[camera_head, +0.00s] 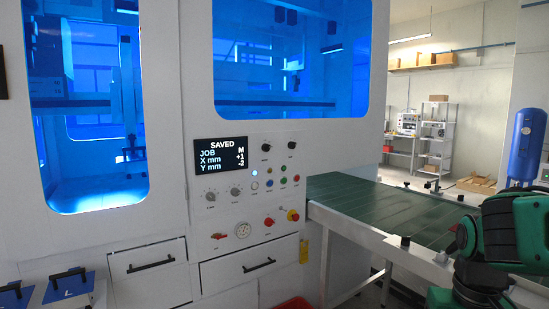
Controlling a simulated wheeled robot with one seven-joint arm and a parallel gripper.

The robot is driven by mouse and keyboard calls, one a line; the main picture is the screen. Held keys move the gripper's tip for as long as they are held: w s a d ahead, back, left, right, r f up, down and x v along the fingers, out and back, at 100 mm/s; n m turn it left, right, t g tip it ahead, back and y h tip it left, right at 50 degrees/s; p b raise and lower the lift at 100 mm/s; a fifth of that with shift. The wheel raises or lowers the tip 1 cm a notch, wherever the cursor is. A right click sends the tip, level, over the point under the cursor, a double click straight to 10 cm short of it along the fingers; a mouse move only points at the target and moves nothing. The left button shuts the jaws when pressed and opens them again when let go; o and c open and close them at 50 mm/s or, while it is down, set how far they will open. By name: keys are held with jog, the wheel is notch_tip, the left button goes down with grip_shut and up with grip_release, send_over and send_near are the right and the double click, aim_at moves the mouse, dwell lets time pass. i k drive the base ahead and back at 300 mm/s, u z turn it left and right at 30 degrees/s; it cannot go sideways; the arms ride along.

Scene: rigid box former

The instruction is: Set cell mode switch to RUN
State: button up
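The control panel (246,208) is on the white front of the machine, in the middle of the head view. Two black rotary knobs sit at its upper right, a left one (265,147) and a right one (292,145). Two grey dials, a left one (210,196) and a right one (234,194), sit under the display. The labels are too small to read, so I cannot tell which is the cell mode switch or its position. My green and black arm shows at the lower right, apart from the panel. My gripper is not in view.
The display (218,152) reads SAVED, JOB M, X mm +1, Y mm -2. Small coloured buttons and a red knob on yellow (292,215) share the panel. A green conveyor (390,208) juts out right of it. Drawers (238,267) with black handles lie below.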

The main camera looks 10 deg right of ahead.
aim_at(265, 146)
jog(key=k, duration=0.65)
jog(key=u, duration=1.65)
jog(key=i, duration=1.5)
jog(key=z, duration=2.35)
jog(key=i, duration=0.65)
jog(key=u, duration=0.05)
